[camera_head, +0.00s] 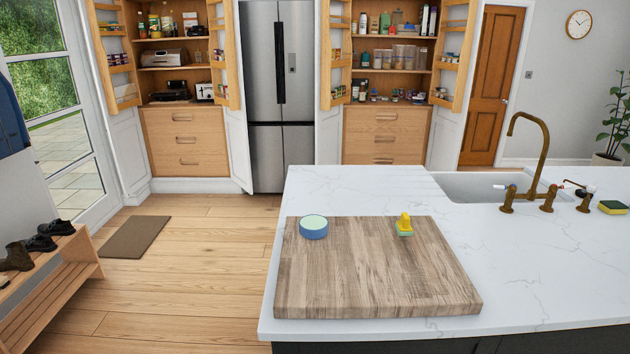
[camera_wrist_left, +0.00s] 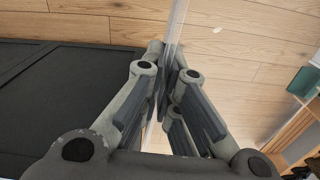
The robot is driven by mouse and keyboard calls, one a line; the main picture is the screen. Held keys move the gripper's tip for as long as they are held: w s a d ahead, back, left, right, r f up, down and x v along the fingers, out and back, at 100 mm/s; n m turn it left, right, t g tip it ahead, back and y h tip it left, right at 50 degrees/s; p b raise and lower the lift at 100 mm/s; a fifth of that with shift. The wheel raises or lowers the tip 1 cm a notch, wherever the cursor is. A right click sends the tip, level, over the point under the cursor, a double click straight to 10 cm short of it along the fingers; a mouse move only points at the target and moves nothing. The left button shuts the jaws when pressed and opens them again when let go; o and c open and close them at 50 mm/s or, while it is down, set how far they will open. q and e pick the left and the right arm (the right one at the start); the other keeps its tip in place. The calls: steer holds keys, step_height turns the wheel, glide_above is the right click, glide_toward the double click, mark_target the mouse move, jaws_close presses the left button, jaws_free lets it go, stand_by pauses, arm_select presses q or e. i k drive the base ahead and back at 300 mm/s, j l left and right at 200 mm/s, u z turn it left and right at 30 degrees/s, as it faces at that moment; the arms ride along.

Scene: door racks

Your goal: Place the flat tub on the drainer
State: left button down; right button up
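The flat tub seems to be the low round blue tub with a pale green top (camera_head: 313,227), at the back left of the wooden board (camera_head: 365,290) in the head view. I see no separate drainer rack; the sink (camera_head: 468,184) is set into the worktop at the right. My right gripper is in neither view.
A small yellow and teal object (camera_head: 404,224) stands on the board, right of the tub. A brass tap (camera_head: 540,150) rises by the sink, with a yellow and green sponge (camera_head: 613,207) to its right. The white worktop (camera_head: 540,270) is clear right of the board.

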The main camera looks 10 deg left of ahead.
mark_target(373, 179)
steer(key=u, duration=1.8)
steer(key=i+j, duration=0.2)
steer(key=i, duration=0.5)
steer(key=i+j+u, duration=0.15)
steer(key=i, duration=0.5)
steer(key=i+l+z, duration=0.2)
steer(key=i+z, duration=1)
steer(key=i+j+z, duration=0.2)
steer(key=i+z, duration=0.3)
steer(key=i, duration=0.7)
steer(key=i+z, duration=0.1)
steer(key=i, duration=1.5)
steer(key=i+j+z, duration=0.15)
steer(key=i, duration=0.65)
steer(key=i+l+z, duration=0.2)
steer(key=i+z, duration=0.75)
steer(key=i, duration=0.2)
steer(key=i+j+z, duration=0.3)
steer(key=i+z, duration=0.25)
steer(key=z, duration=0.35)
steer(key=i+z, duration=0.1)
steer(key=z, duration=0.3)
steer(key=i+j+z, duration=0.1)
steer(key=z, duration=0.35)
steer(key=j+z, duration=0.15)
steer(key=z, duration=2.05)
steer(key=i+j, duration=0.05)
